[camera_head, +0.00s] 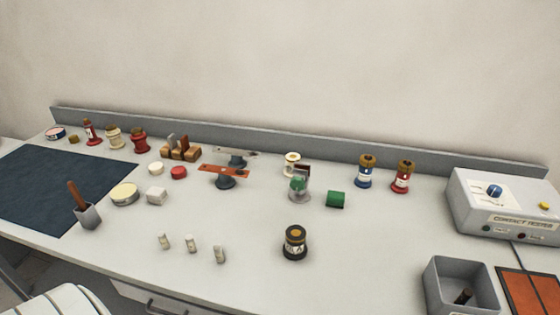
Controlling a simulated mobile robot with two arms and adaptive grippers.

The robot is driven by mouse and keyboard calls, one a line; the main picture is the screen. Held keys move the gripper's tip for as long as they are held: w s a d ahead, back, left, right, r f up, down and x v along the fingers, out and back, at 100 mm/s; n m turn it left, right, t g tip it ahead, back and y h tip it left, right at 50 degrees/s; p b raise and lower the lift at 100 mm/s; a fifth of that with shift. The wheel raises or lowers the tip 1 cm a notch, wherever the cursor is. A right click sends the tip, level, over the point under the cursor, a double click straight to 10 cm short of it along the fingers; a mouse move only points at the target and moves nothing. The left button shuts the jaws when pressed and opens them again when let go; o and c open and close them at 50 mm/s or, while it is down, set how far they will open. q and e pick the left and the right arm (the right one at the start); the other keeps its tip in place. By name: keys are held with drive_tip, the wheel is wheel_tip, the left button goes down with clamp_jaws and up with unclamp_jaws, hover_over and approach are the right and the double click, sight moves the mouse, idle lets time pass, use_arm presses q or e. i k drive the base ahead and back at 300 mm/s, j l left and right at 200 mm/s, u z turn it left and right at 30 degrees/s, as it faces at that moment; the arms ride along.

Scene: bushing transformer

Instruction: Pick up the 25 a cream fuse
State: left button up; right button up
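Three small cream or white fuse-like pieces stand apart in a row on the front left of the pale bench. They are the left piece (164,241), the middle piece (190,244) and the right piece (219,254). Each has small dark marks, too small to read, so I cannot tell which is the 25 A one. Nothing touches them. Neither of my grippers is in view.
A black cylinder with a brass top (295,243) stands right of the pieces. A grey bin (459,284) and contact tester (505,204) are at right. The bench around the pieces is clear.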

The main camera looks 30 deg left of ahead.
sight(162, 236)
drive_tip(key=u, duration=2)
drive_tip(key=k+j+z, duration=0.1)
drive_tip(key=z, duration=0.15)
drive_tip(key=k+j+z, duration=0.1)
drive_tip(key=z, duration=0.15)
drive_tip(key=k+l, duration=0.05)
